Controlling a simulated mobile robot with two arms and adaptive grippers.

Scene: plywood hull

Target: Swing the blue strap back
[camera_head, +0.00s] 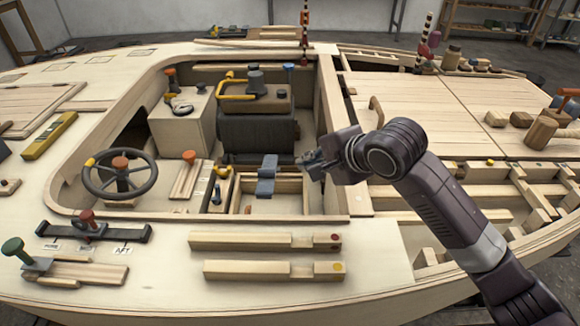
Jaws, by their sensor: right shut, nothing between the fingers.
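The blue strap (267,174) is a short blue-grey band in the middle of the cockpit. It lies across the rear rail of a small open wooden frame (290,186) and hangs down over its near side. My right gripper (311,163) comes in from the right and points left, a short way right of the strap. It is shut and empty and appears apart from the strap. My left gripper is not in view.
A dark box (257,133) stands behind the strap, below a shelf with a yellow handle (237,89). A steering wheel (120,174) is at left. Two wooden bars (265,241) lie on the near deck.

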